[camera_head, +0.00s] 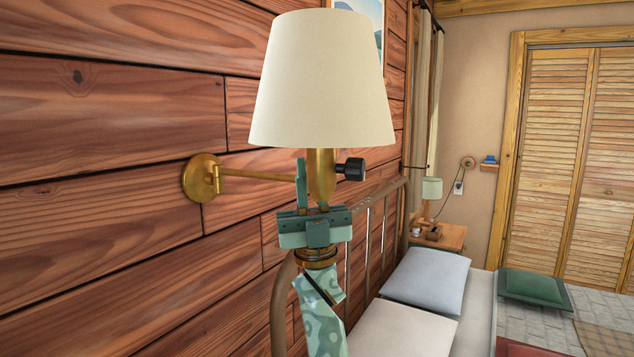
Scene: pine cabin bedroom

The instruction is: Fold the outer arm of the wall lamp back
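The wall lamp has a round brass wall plate (199,178), a thin brass arm (258,175) reaching right, a brass socket (321,172) with a black knob (351,169), and a cream shade (322,82). The lamp's head stands out from the wall. My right gripper (304,182), teal, points up just below the shade. One finger stands upright at the socket's left side, overlapping the end of the arm. The other finger is not clearly visible, so I cannot tell whether the gripper grips the lamp. The joint near the socket is hidden. My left gripper is out of view.
The plank wall (110,120) runs along the left. A metal bed headboard (375,235) stands behind my gripper, with pillows (427,279) to its right. A nightstand (450,237) with a small lamp (431,190) is farther back. Open air lies right of the shade.

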